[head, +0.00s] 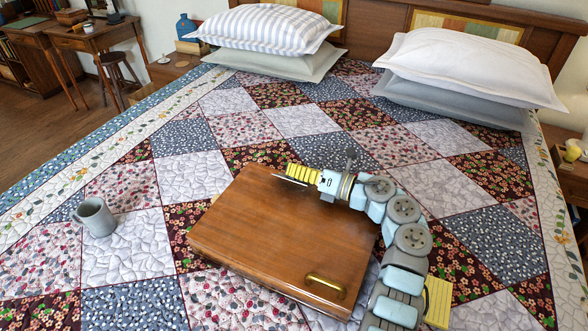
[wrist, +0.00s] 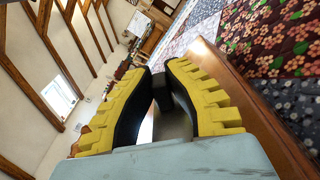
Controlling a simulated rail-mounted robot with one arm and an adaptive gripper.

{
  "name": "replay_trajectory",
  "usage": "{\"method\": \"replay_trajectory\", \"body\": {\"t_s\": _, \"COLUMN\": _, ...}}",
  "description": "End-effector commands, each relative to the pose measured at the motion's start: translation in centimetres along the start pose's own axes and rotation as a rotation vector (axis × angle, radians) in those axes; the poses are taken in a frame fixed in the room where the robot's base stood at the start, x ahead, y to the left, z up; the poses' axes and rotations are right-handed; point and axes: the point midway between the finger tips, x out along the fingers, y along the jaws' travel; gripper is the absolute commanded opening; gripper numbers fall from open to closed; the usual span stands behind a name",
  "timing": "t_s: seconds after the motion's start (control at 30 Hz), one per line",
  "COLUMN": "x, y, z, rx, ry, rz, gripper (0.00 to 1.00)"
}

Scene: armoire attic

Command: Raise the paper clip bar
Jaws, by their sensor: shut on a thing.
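A brown wooden board or shallow case (head: 275,235) lies tilted in the picture on the bed, with a brass handle (head: 325,286) near its front edge. My gripper (head: 302,176) is at its far edge, with yellow fingers. A thin grey metal piece (head: 289,180) shows beside the fingers there; it looks like the clip bar, but I cannot be sure. In the wrist view my gripper (wrist: 160,82) is shut on a dark piece (wrist: 163,98), with a grey metal surface (wrist: 172,126) below it. The fingers hide most of the held part.
The patchwork quilt (head: 305,120) around the board is mostly clear. A grey mug (head: 96,217) stands at the left. Striped (head: 265,28) and white (head: 465,62) pillows lie at the back. A desk (head: 90,38) stands far left.

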Motion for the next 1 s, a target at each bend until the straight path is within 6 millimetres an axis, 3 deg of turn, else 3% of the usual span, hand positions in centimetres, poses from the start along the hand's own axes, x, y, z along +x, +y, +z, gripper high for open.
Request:
{"method": "replay_trajectory", "body": {"t_s": 0.6, "x": 0.3, "y": -1.5, "z": 1.6, "rx": 0.504, "ry": 0.003, "rz": 0.005, "gripper": 0.0}}
{"method": "replay_trajectory", "body": {"t_s": 1.0, "x": 0.1, "y": -2.6, "z": 1.8, "rx": 0.719, "ry": 0.001, "rz": 0.002, "gripper": 0.0}}
